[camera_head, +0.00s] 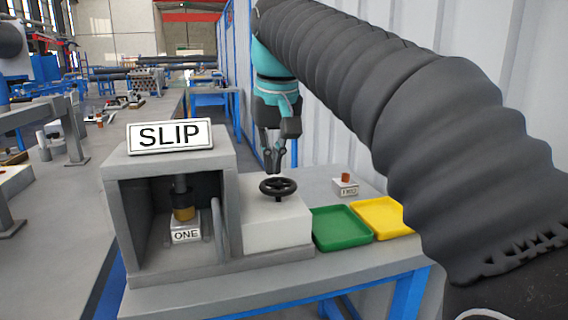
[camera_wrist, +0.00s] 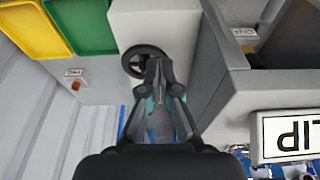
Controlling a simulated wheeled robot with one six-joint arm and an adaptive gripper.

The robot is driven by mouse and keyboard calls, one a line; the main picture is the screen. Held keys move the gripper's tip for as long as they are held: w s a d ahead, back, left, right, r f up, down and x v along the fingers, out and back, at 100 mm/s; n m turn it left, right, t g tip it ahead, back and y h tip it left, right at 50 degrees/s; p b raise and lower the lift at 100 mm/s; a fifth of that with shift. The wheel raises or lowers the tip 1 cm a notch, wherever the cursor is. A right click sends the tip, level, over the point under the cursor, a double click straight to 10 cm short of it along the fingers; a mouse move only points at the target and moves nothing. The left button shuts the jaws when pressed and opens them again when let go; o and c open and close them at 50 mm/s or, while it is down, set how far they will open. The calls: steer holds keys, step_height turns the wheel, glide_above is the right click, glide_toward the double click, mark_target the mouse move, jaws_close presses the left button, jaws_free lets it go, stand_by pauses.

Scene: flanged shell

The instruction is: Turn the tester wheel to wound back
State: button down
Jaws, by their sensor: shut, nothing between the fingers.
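The tester wheel is a small black handwheel (camera_head: 278,188) lying flat on top of a white block (camera_head: 272,228), right of a grey open-fronted housing (camera_head: 128,176). My gripper (camera_head: 273,170) points down just above and behind the wheel, its fingers together and empty. In the wrist view the wheel (camera_wrist: 134,61) shows beside my fingertips (camera_wrist: 154,66), which overlap its edge in the picture. I cannot tell whether they touch it. Inside the housing a brass-coloured cylinder (camera_head: 184,214) sits below a dark rod, above a block marked ONE (camera_head: 186,234).
A green tray (camera_head: 341,228) and a yellow tray (camera_head: 381,216) lie right of the white block. Behind them stands a small labelled block (camera_head: 345,188) with an orange-brown piece on top. The housing wall rises close left of the wheel. A pale corrugated wall stands behind the bench.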

mark_target(278, 191)
steer(key=w+d+n, duration=0.1)
steer(key=w+d, duration=0.4)
steer(key=d, duration=0.2)
steer(key=shift+s+a+f+n+g+y+b, duration=0.1)
steer(key=shift+f+n+y+b, duration=0.1)
steer(key=shift+f+n+b, duration=0.55)
steer(key=shift+s+a+f+n+g+y+b, duration=0.1)
steer(key=shift+a+f+n+y+b, duration=0.1)
steer(key=shift+f+n, duration=0.9)
steer(key=shift+s+a+f+n+g+y+b, duration=0.15)
steer(key=shift+f+n+b, duration=0.45)
steer(key=shift+f, duration=0.6)
steer(key=shift+w, duration=0.1)
steer(key=shift+s+a+p, duration=0.35)
steer(key=shift+s, duration=0.2)
steer(key=shift+s+a+p, duration=0.3)
steer(key=shift+s+p, duration=0.05)
steer(key=shift+s, duration=0.15)
steer(key=shift+s+a+r+p, duration=0.1)
steer(key=shift+s+a+p, duration=0.45)
steer(key=shift+a, duration=0.35)
steer(key=shift+s, duration=0.15)
